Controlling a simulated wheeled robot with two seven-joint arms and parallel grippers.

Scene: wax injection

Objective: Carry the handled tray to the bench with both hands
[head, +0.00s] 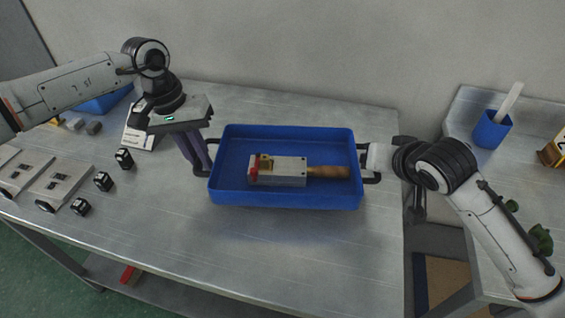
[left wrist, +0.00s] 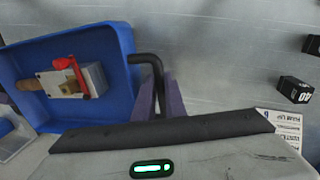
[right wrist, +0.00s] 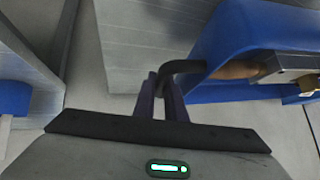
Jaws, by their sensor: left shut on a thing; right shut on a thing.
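The blue handled tray (head: 285,196) is over the metal table in the head view, with a black handle at each short end. In it lie a metal block (head: 280,173) with a red and brass fitting and a tool with a wooden handle (head: 328,172). My left gripper (head: 203,168) is shut on the tray's left handle, which shows in the left wrist view (left wrist: 150,62). My right gripper (right wrist: 165,90) is shut on the right handle (right wrist: 183,66); in the head view its fingers are largely hidden. I cannot tell whether the tray touches the table.
On the table's left (head: 150,235) are metal mould plates (head: 60,185), several small black blocks (head: 103,181), a white card (head: 140,135) and a blue bin (head: 105,100). A second bench at right holds a blue cup (head: 491,130). A gap separates the tables. The front middle is clear.

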